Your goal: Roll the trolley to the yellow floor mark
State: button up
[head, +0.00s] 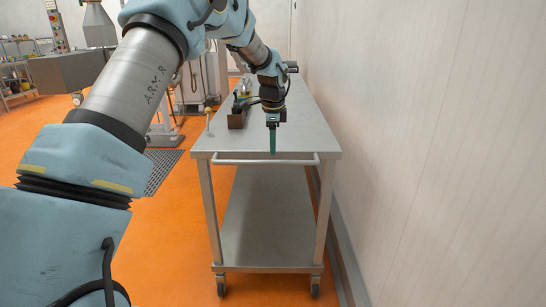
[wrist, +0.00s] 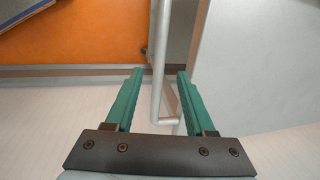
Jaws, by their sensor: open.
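The trolley (head: 315,130) is a grey steel table on castors with a lower shelf, standing along the right wall. Its push handle (head: 235,162) is a pale bar across the near end. My gripper (head: 273,150) points down at the near edge of the top, just above the handle. In the wrist view my gripper (wrist: 159,72) has its two green fingers apart, and the handle (wrist: 157,95) runs between them in the picture. I cannot tell whether the bar lies within finger depth. No finger visibly grips it. I see no yellow floor mark in either view.
A brown box (head: 237,118) and other small items stand on the trolley top. The white wall (head: 420,130) is close on the right. A dark floor grate (head: 161,170) and machinery lie to the left. Orange floor (head: 170,240) is clear left of the trolley.

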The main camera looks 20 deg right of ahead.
jog(key=shift+s+a+r, duration=0.1)
jog(key=shift+s+r, duration=0.1)
jog(key=shift+r, duration=0.95)
jog(key=shift+s+a+r, duration=0.1)
jog(key=shift+s+r, duration=0.1)
jog(key=shift+r, duration=0.9)
